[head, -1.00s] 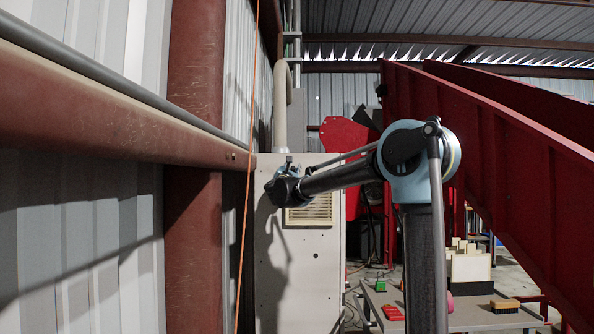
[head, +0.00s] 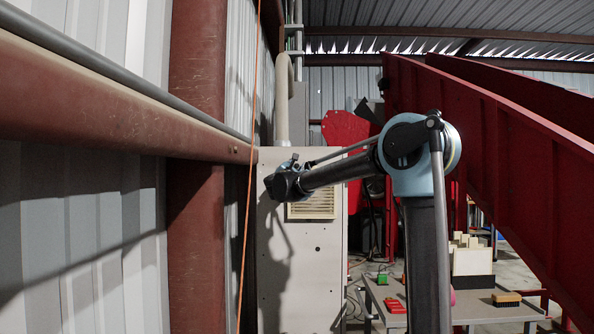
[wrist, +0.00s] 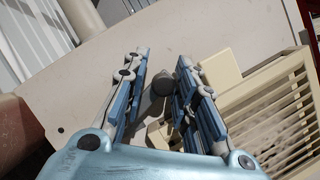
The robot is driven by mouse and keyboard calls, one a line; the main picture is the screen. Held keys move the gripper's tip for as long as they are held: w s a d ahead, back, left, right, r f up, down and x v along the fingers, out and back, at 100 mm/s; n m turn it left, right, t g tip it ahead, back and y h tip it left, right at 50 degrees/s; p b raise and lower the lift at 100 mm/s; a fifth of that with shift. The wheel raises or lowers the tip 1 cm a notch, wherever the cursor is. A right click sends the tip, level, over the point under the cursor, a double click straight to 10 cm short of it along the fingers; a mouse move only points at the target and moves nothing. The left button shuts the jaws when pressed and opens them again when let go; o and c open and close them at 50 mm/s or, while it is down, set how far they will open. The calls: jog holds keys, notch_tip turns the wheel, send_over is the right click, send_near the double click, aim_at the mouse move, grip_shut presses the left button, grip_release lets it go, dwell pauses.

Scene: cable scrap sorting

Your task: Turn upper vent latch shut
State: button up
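My gripper (wrist: 162,62) is open, with one blue-padded finger on each side of the latch. I cannot tell whether either finger touches it. In the head view my gripper (head: 279,184) is in front of the pale cabinet (head: 292,268), at the upper left of the louvred vent (head: 314,206). The latch is hidden behind my gripper there.
An orange cable (head: 246,210) hangs left of the cabinet, near a rusty red column (head: 195,240). A red sloping beam (head: 500,150) rises at the right. A grey table (head: 470,308) with a green item, a red item and a brush stands lower right.

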jog(key=shift+o, duration=1)
jog(key=shift+d, duration=0.25)
jog(key=shift+a, duration=0.1)
jog(key=shift+s+a+f, duration=0.1)
jog(key=shift+s, duration=0.2)
jog(key=v, duration=1.1)
jog(key=shift+s+f, duration=0.15)
